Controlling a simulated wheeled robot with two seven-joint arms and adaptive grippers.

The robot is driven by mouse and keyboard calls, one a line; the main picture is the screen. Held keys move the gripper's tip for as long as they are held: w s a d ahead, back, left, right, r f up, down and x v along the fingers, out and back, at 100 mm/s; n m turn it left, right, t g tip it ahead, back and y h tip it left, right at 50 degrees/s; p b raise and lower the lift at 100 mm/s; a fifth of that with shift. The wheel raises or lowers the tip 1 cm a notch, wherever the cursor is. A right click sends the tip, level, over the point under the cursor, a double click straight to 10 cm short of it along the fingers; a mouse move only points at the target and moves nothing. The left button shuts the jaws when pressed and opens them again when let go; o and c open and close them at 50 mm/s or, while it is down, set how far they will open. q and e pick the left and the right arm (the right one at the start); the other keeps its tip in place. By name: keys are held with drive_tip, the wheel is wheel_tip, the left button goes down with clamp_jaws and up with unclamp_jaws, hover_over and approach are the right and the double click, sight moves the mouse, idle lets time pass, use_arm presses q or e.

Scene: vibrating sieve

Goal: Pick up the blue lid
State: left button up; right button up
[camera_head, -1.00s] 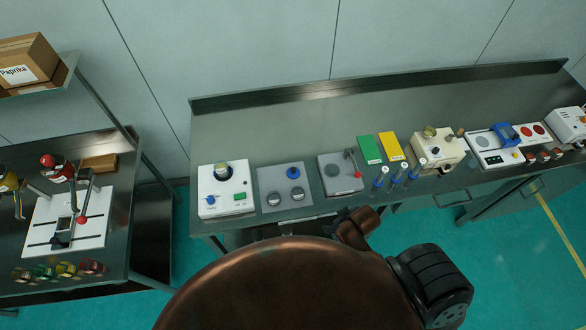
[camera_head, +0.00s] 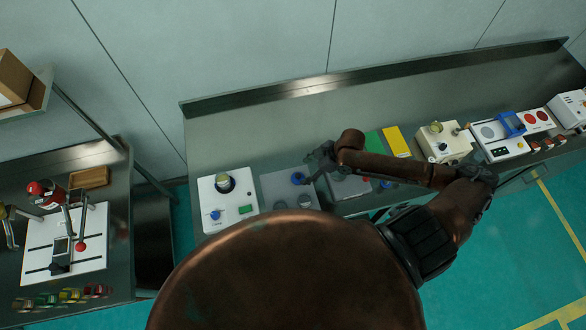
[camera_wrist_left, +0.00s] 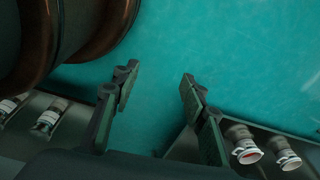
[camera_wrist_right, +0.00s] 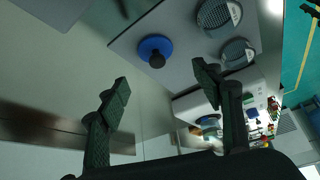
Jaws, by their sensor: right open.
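The blue lid (camera_head: 298,178) sits at the back of the grey plate (camera_head: 272,187) on the bench. In the right wrist view the blue lid (camera_wrist_right: 147,46) is a round disc with a dark knob, lying beyond my fingertips. My right gripper (camera_head: 313,169) is just right of the lid in the head view. In its wrist view my right gripper (camera_wrist_right: 160,79) has its fingers wide apart with nothing between them. My left gripper (camera_wrist_left: 157,80) is open and empty over the teal floor, and is not seen in the head view.
Two round mesh sieves (camera_wrist_right: 214,16) lie on the plate beside the lid. A white machine (camera_head: 213,187) with a blue knob stands left of the plate. Green and yellow pads (camera_head: 396,140) and more devices are to the right. The bench's back strip is clear.

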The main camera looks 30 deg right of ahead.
sight(298, 175)
drive_tip(key=shift+w+d, duration=0.15)
drive_tip(key=shift+d, duration=0.2)
drive_tip(key=shift+x, duration=1.1)
drive_tip(key=shift+w+a+f+p, duration=0.15)
drive_tip(key=shift+a+f+p, duration=0.1)
drive_tip(key=shift+p, duration=0.15)
drive_tip(key=p+x, duration=0.1)
drive_tip(key=x, duration=0.3)
drive_tip(key=shift+a, duration=0.1)
drive_tip(key=shift+f, duration=0.25)
drive_tip(key=c, duration=0.6)
use_arm(q)
drive_tip(key=shift+s+a+r, duration=0.15)
drive_tip(key=shift+s+r, duration=0.65)
drive_tip(key=shift+r, duration=0.15)
use_arm(e)
drive_tip(key=c, duration=0.6)
